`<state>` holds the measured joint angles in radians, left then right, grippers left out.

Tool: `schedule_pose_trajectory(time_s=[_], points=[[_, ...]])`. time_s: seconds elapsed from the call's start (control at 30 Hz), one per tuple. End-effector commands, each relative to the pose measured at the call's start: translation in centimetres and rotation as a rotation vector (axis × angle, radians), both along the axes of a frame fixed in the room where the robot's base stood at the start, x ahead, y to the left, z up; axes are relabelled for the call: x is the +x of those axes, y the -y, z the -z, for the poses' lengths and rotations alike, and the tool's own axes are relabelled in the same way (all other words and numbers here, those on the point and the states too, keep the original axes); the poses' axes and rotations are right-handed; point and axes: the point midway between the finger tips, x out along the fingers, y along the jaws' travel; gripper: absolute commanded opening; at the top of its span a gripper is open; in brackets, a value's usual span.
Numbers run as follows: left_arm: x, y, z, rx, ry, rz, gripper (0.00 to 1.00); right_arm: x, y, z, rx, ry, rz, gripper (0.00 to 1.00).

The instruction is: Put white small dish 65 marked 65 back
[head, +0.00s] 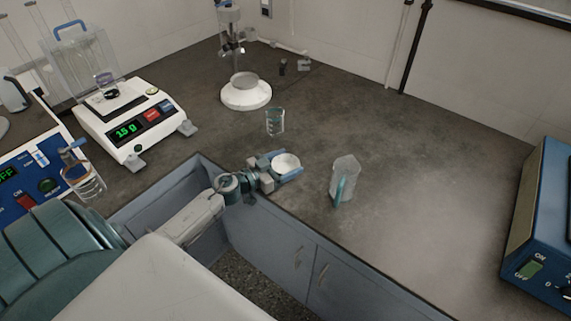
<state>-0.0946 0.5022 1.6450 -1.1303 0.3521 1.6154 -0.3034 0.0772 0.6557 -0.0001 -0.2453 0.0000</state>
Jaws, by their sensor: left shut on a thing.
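The white small dish (286,163) is a shallow round dish at the front edge of the counter, in the middle of the head view. My left gripper (281,168) comes in from the left and is shut on the dish, with its fingers at the dish's sides. No number can be read on the dish. I cannot tell whether the dish touches the counter or is held just above it. My right gripper is not in view.
A small glass beaker (275,122) stands behind the dish, and a clear jug (345,178) stands to its right. A balance (130,120) reading 1.5 g is at left. A white-based stand (246,93) is at the back. The counter (430,180) is clear at right, before a blue device (545,230).

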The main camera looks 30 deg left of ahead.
Motion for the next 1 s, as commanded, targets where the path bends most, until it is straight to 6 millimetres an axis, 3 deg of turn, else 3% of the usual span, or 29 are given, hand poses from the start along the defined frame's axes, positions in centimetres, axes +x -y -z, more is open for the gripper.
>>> schedule_pose_trajectory(time_s=[0.2, 0.23, 0.3, 0.33, 0.67, 1.0], points=[[0.0, 0.0, 0.2, -0.001, 0.000, 0.000, 0.50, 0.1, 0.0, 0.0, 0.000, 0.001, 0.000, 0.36], [0.0, 0.0, 0.1, 0.000, 0.000, 0.000, 0.79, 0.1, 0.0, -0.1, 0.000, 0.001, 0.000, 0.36], [0.0, 0.0, 0.1, 0.000, 0.000, 0.000, 0.92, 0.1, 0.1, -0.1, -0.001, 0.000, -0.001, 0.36], [0.0, 0.0, 0.1, 0.000, 0.000, 0.000, 0.94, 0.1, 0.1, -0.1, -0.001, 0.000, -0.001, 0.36], [-0.1, -0.1, -0.1, 0.001, 0.000, 0.000, 0.94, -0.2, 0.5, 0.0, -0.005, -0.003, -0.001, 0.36], [-4.6, -1.8, 0.2, 0.004, -0.003, 0.003, 0.94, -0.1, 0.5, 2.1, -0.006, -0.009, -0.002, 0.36]])
